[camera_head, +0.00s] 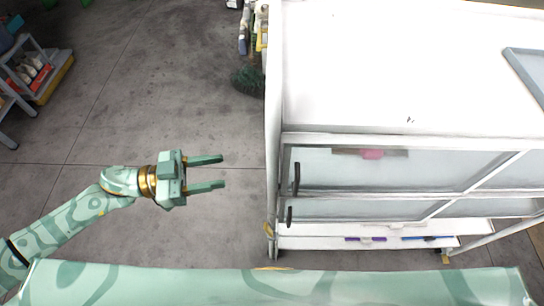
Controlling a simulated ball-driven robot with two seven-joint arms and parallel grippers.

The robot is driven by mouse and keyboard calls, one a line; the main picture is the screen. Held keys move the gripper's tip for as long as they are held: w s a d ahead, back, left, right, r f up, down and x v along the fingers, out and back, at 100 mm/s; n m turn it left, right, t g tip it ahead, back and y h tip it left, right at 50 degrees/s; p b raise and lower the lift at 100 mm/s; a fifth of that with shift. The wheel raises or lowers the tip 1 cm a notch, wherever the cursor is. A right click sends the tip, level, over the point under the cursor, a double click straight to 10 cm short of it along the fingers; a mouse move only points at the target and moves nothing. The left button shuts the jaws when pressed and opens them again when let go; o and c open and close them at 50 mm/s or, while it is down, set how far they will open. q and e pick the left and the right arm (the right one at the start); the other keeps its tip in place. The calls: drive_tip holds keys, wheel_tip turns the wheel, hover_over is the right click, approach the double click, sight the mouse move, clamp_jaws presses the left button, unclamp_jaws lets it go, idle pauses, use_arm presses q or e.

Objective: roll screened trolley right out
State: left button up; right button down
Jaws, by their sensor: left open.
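The white screened trolley (350,60) fills the right half of the head view. Its near side has framed translucent panels (390,172) with two dark upright handles (296,180) at their left end. A lower shelf (330,230) shows beneath, and a caster sits under its left corner. My left gripper (222,172) is open and empty, its two fingers pointing right at the trolley's left side, with a gap of floor between. My right gripper is not in view.
Grey concrete floor (130,80) is clear left of the trolley. A grey shelf unit with a yellow edge (55,80) stands at the far left. A dark green brush-like thing (247,80) and several bottles sit beside the trolley's far left side. Purple and blue items lie on the lower shelf.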

sight(272, 163)
use_arm(q)
drive_tip(key=w+d, duration=0.1)
drive_tip(key=d, duration=0.3)
drive_tip(key=d+p, duration=0.1)
drive_tip(key=d, duration=0.3)
drive_tip(key=w+d+p, duration=0.1)
drive_tip(key=d, duration=0.4)
drive_tip(key=shift+w, duration=0.3)
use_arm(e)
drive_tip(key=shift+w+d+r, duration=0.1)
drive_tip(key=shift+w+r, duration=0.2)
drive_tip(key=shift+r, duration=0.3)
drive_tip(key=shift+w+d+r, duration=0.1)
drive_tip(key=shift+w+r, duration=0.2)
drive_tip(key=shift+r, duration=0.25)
use_arm(q)
drive_tip(key=shift+a, duration=0.1)
clamp_jaws()
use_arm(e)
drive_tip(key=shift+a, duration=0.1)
